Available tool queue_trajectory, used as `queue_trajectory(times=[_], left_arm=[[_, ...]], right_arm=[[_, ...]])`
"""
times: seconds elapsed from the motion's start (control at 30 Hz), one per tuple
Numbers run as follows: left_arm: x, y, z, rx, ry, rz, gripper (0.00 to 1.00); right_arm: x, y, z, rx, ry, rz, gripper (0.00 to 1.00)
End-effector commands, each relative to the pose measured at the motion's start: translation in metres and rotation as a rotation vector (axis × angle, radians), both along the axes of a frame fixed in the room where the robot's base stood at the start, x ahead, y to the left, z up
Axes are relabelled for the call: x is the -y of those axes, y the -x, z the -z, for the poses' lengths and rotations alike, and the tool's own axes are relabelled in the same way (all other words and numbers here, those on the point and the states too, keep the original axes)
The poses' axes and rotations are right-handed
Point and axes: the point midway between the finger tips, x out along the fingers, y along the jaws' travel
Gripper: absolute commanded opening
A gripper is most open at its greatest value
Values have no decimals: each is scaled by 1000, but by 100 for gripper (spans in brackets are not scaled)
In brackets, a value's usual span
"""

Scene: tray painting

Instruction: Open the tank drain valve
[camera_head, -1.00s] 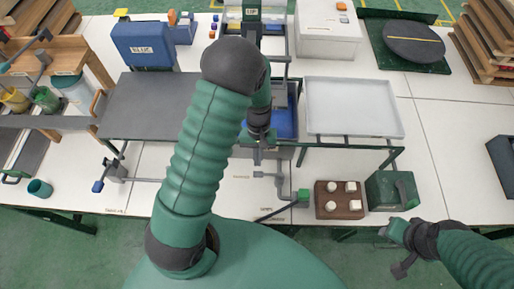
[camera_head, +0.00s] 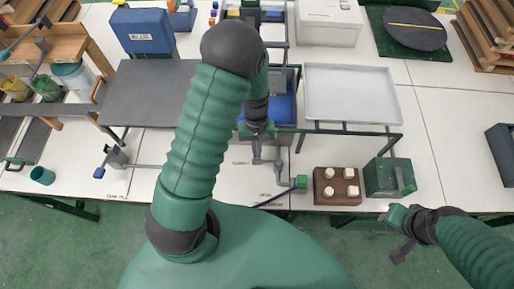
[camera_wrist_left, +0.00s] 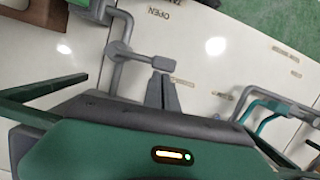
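The drain valve shows in the left wrist view as a grey hub with a lever (camera_wrist_left: 138,56) that ends in a small grey block. The word OPEN is printed on the white table beyond it. My left gripper (camera_wrist_left: 163,78) has its two grey fingertips close together at the lever's end block. Whether they touch or grip it is unclear. In the head view, my left gripper (camera_head: 258,150) points down at the grey piping (camera_head: 278,168) in front of the blue tank (camera_head: 282,108), and my arm partly hides this area. My right gripper (camera_head: 400,235) hangs by the table's front edge, away from the valve.
A brown block with white knobs (camera_head: 337,186) and a green box (camera_head: 390,178) stand further right. A white tray (camera_head: 352,118) is behind them.

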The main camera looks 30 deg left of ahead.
Motion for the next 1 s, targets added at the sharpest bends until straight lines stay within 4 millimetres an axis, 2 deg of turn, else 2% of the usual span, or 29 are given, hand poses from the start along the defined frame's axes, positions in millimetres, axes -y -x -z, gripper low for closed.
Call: queue_trajectory(times=[0.7,1.0], left_arm=[[13,28,0,-4,3,-358,0],[17,32,0,-2,3,-425,0]], right_arm=[[0,0,-10,0,0,0,36],[0,0,-10,0,0,0,36]])
